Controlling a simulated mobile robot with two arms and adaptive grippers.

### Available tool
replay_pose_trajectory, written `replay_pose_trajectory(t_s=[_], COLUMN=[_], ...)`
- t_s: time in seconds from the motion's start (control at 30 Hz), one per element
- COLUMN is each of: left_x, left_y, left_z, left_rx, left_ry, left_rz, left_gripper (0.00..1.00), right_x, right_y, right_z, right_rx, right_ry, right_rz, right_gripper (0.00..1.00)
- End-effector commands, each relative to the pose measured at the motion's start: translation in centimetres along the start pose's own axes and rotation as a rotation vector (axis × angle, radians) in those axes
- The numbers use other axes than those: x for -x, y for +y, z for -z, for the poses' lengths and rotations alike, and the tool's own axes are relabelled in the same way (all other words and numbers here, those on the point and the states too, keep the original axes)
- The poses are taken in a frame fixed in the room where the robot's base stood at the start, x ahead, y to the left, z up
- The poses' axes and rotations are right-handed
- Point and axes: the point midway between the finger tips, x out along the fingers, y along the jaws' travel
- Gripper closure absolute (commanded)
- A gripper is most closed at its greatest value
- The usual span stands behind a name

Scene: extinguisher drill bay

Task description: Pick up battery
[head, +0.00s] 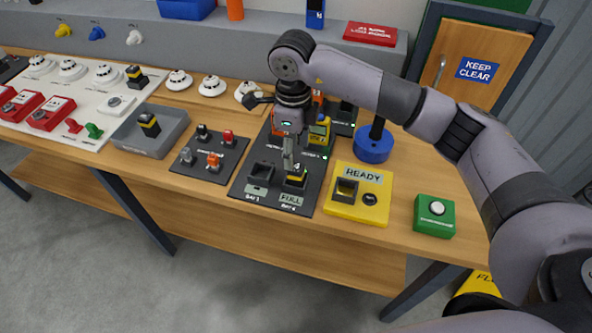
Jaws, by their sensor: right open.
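A black battery with a yellow band (297,179) sits in the right-hand front bay of the dark charger plate (240,188), behind a FULL label. My right gripper (289,158) points down just above this battery, open, with nothing visible between its fingers. Whether its fingertips touch the battery cannot be told. Another black battery with a yellow band (149,126) stands in a grey tray (172,138). A similar one (137,77) stands on the white board at the back left. My left gripper is not in view.
The charger's left front bay (259,174) looks empty. A yellow READY block (346,204) with a dark socket stands right of the charger, then a green button box (434,216). A plate with small switches (208,153) lies to the left. A blue round-based stand (374,144) is behind.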

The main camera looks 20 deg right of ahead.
Motion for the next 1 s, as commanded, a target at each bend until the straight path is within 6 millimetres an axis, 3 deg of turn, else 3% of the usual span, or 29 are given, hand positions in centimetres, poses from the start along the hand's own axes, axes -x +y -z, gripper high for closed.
replay_pose_trajectory(t_s=[0.1, 0.23, 0.43, 0.6, 0.87, 1.0], left_x=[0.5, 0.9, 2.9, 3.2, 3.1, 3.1], left_y=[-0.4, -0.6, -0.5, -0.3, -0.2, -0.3], left_z=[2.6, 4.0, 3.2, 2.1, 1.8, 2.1], left_rx=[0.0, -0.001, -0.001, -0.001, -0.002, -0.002], left_ry=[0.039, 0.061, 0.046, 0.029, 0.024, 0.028], left_rz=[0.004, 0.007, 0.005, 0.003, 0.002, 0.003], left_gripper=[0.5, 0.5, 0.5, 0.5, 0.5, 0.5], right_x=[-1.1, -1.7, -4.3, -6.4, -6.7, -6.7], right_y=[0.0, 0.1, 0.8, 0.7, 0.7, 0.7], right_z=[0.0, 0.0, 0.5, 0.4, 0.3, 0.3], right_rx=[0.001, 0.002, 0.0, 0.0, 0.001, 0.001], right_ry=[0.0, -0.001, 0.002, -0.001, -0.002, -0.002], right_rz=[-0.001, -0.001, -0.004, -0.001, 0.0, 0.0], right_gripper=[0.47, 0.47, 0.47, 0.47, 0.47, 0.56])
